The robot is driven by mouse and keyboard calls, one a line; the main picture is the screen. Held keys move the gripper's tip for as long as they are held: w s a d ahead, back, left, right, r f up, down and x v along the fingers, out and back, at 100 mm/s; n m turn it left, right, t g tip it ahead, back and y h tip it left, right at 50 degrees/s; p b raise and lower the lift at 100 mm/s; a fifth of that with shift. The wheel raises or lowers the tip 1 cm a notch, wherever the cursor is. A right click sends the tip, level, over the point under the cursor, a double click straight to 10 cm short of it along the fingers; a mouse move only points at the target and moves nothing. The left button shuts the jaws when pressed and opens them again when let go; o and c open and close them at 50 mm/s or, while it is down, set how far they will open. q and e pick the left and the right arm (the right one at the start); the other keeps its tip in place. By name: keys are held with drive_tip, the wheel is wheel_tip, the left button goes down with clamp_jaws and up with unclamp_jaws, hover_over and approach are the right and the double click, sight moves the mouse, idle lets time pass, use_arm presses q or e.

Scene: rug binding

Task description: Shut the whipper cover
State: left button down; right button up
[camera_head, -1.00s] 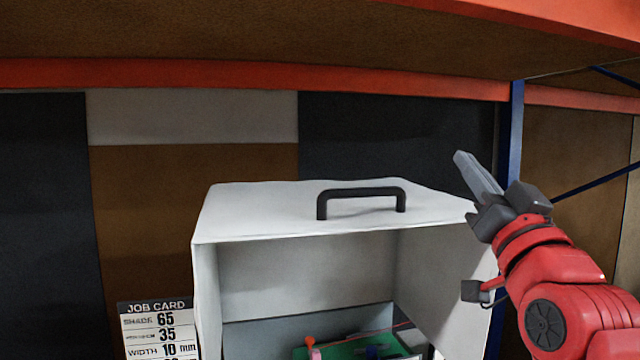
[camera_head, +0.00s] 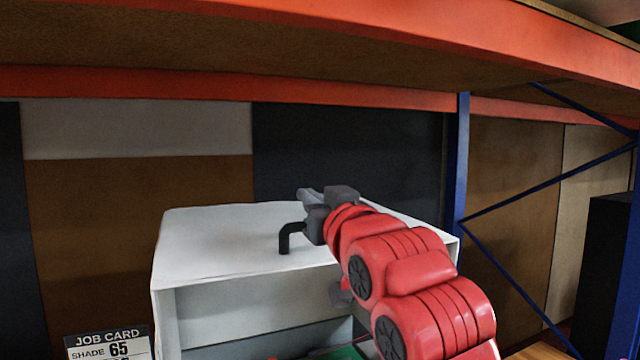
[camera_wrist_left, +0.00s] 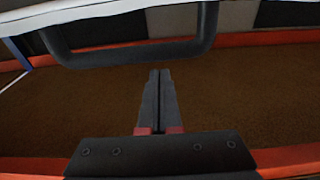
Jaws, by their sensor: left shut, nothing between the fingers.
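The whipper cover (camera_head: 220,235) is a white box-like hood with an open front, seen in the head view. Its black handle (camera_head: 286,238) stands on top; my arm hides most of it. My left gripper (camera_head: 308,193) is shut and empty, above and behind the handle in the picture. In the left wrist view, the shut fingers (camera_wrist_left: 159,75) point at the handle bar (camera_wrist_left: 135,54), their tips close to it; I cannot tell if they touch. The cover's white edge (camera_wrist_left: 60,13) shows above. My right gripper is not in view.
An orange shelf beam (camera_head: 180,84) runs across above the cover, with a blue upright (camera_head: 458,165) to the right. A job card (camera_head: 108,343) stands at the lower left. Part of a green surface (camera_head: 345,352) shows inside the cover's opening.

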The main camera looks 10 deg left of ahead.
sight(316, 256)
use_arm(q)
drive_tip(key=shift+s+d+f+p, duration=0.3)
drive_tip(key=shift+s+f, duration=0.1)
drive_tip(key=shift+f, duration=0.15)
drive_tip(key=shift+s+d+f+p, duration=0.3)
drive_tip(key=shift+s+f, duration=0.1)
drive_tip(key=shift+f, duration=0.15)
drive_tip(key=shift+a+f, duration=0.1)
drive_tip(key=shift+f, duration=0.05)
